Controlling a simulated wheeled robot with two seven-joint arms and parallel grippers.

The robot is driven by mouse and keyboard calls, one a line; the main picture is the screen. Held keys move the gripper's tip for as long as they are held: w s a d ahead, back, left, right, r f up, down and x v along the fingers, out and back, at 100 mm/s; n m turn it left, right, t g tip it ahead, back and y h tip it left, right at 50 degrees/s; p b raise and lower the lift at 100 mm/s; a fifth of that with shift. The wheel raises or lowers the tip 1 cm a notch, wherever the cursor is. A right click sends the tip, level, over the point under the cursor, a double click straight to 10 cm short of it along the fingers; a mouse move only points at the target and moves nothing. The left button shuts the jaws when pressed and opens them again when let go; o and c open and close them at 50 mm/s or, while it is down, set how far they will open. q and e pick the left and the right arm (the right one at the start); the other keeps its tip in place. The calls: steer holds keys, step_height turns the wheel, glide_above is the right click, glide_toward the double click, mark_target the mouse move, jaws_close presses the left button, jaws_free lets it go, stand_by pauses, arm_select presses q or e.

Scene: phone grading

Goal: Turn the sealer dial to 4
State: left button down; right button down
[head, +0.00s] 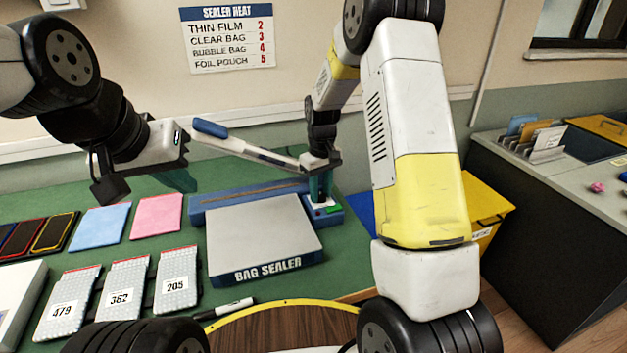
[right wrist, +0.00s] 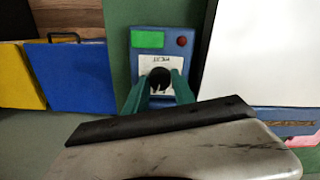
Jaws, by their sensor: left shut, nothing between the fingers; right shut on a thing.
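The bag sealer (head: 262,233) stands on the green table with its white, blue-handled sealing arm (head: 245,150) raised. Its blue control box (head: 334,213) is at the right end. In the right wrist view the black round dial (right wrist: 160,77) sits on a white label, below a green display (right wrist: 147,40) and a red button (right wrist: 181,41). My right gripper (head: 319,190) is shut on the dial, one teal finger on each side. It also shows in the right wrist view (right wrist: 159,88). The dial's setting cannot be read. My left gripper (head: 178,180) is shut and empty, above the table left of the sealer.
A wall chart (head: 227,38) lists thin film 2, clear bag 3, bubble bag 4, foil pouch 5. Blue (head: 100,218) and pink (head: 157,216) pads, numbered bubble pouches (head: 121,287), phones (head: 52,233) and a marker (head: 228,308) lie left and in front of the sealer.

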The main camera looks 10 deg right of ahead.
mark_target(321, 194)
steer(key=shift+m, duration=0.6)
steer(key=shift+w+m, duration=0.1)
steer(key=shift+m, duration=0.2)
steer(key=c, duration=1.3)
jaws_free()
steer(key=shift+r, duration=0.15)
step_height(321, 194, up, 8)
steer(key=shift+f, duration=0.2)
